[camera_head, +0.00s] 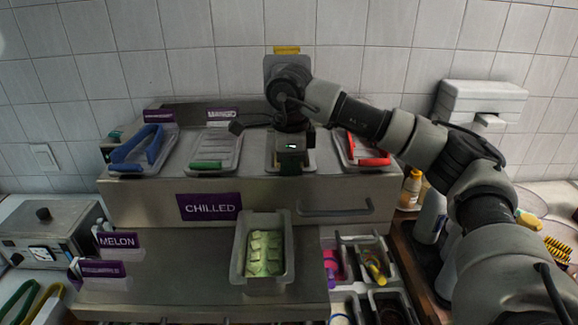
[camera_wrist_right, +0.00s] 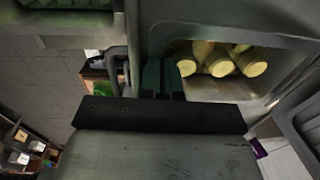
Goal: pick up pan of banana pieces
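The pan of banana pieces (camera_wrist_right: 292,42) shows in the right wrist view, with several pale yellow rounded banana pieces (camera_wrist_right: 222,62) inside. In the head view this pan (camera_head: 270,160) sits in the chilled unit's top row, mostly hidden by my right arm. My right gripper (camera_head: 291,165) is over the pan's front. In the wrist view its dark fingers (camera_wrist_right: 163,78) are close together at the pan's near rim, left of the banana pieces. I cannot tell whether they are closed on the rim. My left gripper is not in view.
The chilled unit (camera_head: 150,198) also holds pans with blue (camera_head: 138,148), green (camera_head: 207,164) and red-handled (camera_head: 370,160) tools. A pan of green pieces (camera_head: 239,262) stands on the lower counter (camera_head: 180,262). A utensil organizer (camera_head: 352,240) is to its right. Purple labels stand left.

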